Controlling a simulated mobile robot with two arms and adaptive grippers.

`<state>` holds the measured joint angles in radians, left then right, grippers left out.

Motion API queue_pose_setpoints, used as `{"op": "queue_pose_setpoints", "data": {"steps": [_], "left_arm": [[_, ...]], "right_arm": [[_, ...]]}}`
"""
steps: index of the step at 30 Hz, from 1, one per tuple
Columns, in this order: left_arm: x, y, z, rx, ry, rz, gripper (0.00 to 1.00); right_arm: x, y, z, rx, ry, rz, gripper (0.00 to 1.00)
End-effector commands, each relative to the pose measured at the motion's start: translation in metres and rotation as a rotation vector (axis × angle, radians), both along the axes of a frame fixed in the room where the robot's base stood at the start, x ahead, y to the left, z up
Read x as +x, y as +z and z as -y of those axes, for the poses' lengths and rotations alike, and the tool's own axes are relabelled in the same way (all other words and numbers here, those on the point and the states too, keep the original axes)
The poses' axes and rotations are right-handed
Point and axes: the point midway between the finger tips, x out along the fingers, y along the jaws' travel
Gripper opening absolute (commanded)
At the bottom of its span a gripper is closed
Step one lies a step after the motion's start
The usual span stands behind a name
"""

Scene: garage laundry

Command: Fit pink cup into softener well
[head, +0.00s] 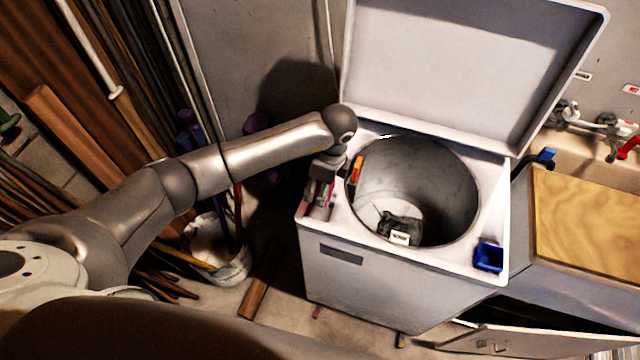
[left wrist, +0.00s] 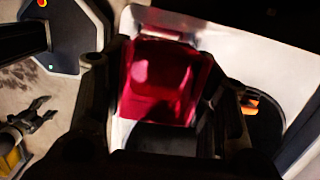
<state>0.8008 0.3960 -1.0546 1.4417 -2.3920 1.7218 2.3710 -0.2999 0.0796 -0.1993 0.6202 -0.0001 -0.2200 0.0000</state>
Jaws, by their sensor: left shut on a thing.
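The pink cup (left wrist: 160,85) looks deep red and translucent in the left wrist view, between the two fingers of my left gripper (left wrist: 155,125). In the head view my left gripper (head: 320,196) points down over the front left corner of the white washer top (head: 340,225), shut on the pink cup (head: 319,210). The gripper mostly hides the cup there. I cannot tell whether the cup touches the top or sits in a well; no softener well shows clearly beneath it. My right gripper is not in view.
The washer's lid (head: 450,70) stands open behind the round drum (head: 435,180), which holds a dark item (head: 400,228). An orange piece (head: 357,168) is at the drum's left rim. A wooden board (head: 590,225) lies right.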

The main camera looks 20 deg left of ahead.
Motion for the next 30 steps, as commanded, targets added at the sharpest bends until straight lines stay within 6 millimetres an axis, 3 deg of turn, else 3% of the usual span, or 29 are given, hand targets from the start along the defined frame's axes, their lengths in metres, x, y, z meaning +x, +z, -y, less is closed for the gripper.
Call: {"op": "queue_pose_setpoints", "data": {"steps": [30], "left_arm": [[0.0, -0.072, 0.0, 0.0, -0.001, -0.001, 0.35]], "right_arm": [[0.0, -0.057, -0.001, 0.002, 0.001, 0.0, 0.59]]}}
